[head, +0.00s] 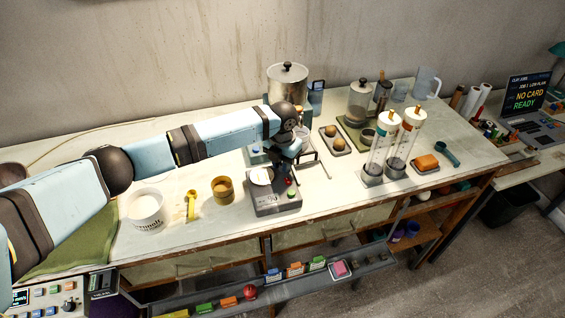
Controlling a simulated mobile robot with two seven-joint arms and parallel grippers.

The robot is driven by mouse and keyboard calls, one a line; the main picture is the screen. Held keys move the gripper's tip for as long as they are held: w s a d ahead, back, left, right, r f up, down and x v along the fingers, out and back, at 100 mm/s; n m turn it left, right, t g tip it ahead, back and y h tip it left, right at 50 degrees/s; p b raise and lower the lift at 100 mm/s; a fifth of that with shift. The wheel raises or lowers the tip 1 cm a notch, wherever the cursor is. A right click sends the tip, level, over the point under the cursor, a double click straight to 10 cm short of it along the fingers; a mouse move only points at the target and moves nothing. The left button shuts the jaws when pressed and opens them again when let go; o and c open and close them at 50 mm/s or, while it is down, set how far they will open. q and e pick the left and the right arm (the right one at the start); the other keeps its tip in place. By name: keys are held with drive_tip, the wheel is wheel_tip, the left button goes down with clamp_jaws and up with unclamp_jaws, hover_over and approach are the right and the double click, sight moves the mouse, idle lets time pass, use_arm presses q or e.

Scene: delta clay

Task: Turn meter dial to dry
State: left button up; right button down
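A grey meter box (273,205) with a small display and a round white pan (261,176) sits near the front edge of the bench. A small red knob or button shows at its right side. My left gripper (285,176) reaches down over the meter's right part, just behind the red spot. It covers that part, so the dial and its setting cannot be made out. Whether the fingers touch the dial or are closed is too small to tell. My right gripper is out of view.
A white tub (146,209), a yellow scoop (192,205) and a tan cup (222,189) stand left of the meter. A metal pot (288,86) is behind it. Clear tubes (404,140) stand to the right. A shelf with coloured blocks (340,268) juts out below.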

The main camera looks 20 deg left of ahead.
use_arm(q)
drive_tip(key=shift+o, duration=0.7)
drive_tip(key=shift+r, duration=0.1)
wheel_tip(320, 180, up, 14)
drive_tip(key=b, duration=0.1)
